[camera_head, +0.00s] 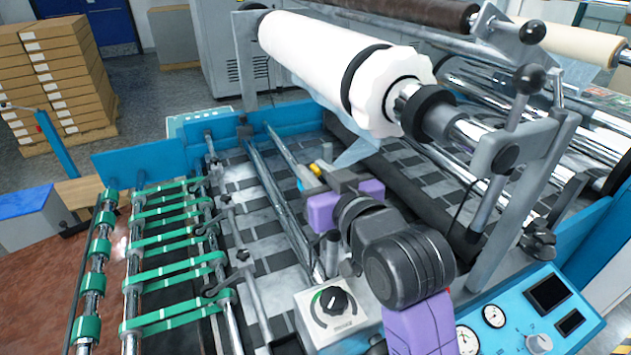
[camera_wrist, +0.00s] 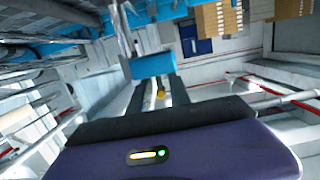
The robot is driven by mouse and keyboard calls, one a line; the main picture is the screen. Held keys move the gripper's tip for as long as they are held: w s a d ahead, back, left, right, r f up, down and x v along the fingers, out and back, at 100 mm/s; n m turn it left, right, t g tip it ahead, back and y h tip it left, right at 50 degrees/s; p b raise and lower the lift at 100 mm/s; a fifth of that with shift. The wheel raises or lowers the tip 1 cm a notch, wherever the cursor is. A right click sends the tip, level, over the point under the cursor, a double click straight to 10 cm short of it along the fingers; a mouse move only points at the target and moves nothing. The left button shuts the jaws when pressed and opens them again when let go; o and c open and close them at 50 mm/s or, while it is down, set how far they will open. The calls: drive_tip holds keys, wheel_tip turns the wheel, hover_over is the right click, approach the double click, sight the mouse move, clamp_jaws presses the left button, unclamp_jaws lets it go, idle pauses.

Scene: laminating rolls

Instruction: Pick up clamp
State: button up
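My gripper (camera_head: 318,183) reaches left over the machine bed, with its dark fingers stretched out from the purple wrist. The clamp seems to be the thing at the fingertips: a long grey bar (camera_head: 285,147) with a small blue part (camera_head: 300,185) and a yellow knob (camera_head: 314,168). In the wrist view, its blue block (camera_wrist: 152,63) covers the fingertips, and the yellow part (camera_wrist: 160,93) shows between the two fingers. The fingers stand apart with a gap between them. The blue block hides whether they press on the clamp.
A large white roll (camera_head: 310,50) hangs above and behind my gripper. Green belts on rollers (camera_head: 175,235) lie to the left. A grey box with a dial (camera_head: 333,303) stands in front. A blue control panel (camera_head: 540,315) is at right. Stacked cartons (camera_head: 55,75) stand behind.

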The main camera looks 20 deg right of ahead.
clamp_jaws()
